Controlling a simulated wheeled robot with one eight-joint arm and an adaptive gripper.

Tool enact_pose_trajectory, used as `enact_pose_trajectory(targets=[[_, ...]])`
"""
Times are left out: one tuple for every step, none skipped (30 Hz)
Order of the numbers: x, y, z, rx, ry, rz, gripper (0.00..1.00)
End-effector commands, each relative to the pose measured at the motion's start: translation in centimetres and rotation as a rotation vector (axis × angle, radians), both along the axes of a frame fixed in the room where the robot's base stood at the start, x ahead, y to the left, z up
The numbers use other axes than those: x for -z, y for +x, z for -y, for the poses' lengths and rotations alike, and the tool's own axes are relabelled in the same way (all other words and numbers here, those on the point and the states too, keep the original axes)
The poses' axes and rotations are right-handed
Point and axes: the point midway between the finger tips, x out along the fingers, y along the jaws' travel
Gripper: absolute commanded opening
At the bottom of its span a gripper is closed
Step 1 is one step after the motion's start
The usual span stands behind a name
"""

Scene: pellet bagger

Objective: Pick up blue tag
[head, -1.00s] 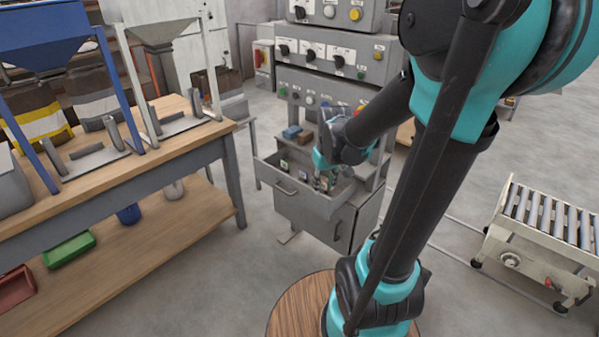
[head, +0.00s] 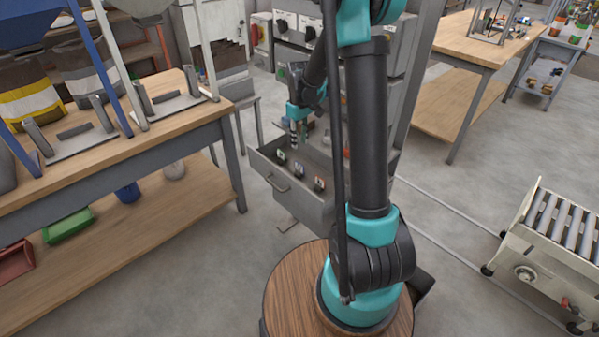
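The open drawer (head: 270,180) of the grey cabinet holds several small dark tags with coloured faces. One tag has a green face (head: 281,157), a middle one looks pale or bluish (head: 299,170), and one has a red-orange face (head: 319,184). Which is the blue tag is too small to tell for sure. My gripper (head: 299,146) points down above the back part of the drawer, behind the tags and apart from them in the picture. No held thing can be made out; its finger opening is too small to judge.
My own arm hides the drawer's right part and much of the control cabinet (head: 290,32). A wooden workbench (head: 185,90) stands at left, close to the drawer. A roller conveyor (head: 565,225) is at right. The floor between is clear.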

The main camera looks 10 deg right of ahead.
Motion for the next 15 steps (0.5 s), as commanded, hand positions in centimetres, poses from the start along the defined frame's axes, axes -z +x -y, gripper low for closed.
enact_pose_trajectory(targets=[[1.1, 0.0, 0.0, 0.0, 0.0, 0.0, 0.29], [1.7, 0.0, 0.0, 0.0, 0.0, 0.0, 0.29], [2.5, 0.0, 0.0, 0.001, 0.0, 0.0, 0.29], [3.1, 0.0, 0.0, 0.001, 0.0, 0.0, 0.29], [3.7, 0.0, 0.0, 0.001, 0.0, 0.0, 0.29], [4.4, 0.0, 0.0, 0.001, 0.0, 0.0, 0.29], [4.9, 0.0, 0.0, 0.001, 0.0, 0.0, 0.29], [5.3, 0.0, 0.0, 0.001, 0.0, 0.0, 0.29], [5.8, 0.0, 0.0, 0.001, 0.0, 0.0, 0.29], [6.1, 0.0, 0.0, 0.001, 0.0, 0.0, 0.29], [6.4, 0.0, 0.0, 0.001, 0.0, 0.0, 0.29], [6.7, 0.0, 0.0, 0.001, 0.0, 0.0, 0.29], [6.8, 0.0, 0.0, 0.001, 0.0, 0.0, 0.29], [6.9, -0.1, 0.0, 0.001, 0.0, 0.0, 0.29], [7.1, -0.1, 0.0, 0.001, 0.0, 0.0, 0.29]])
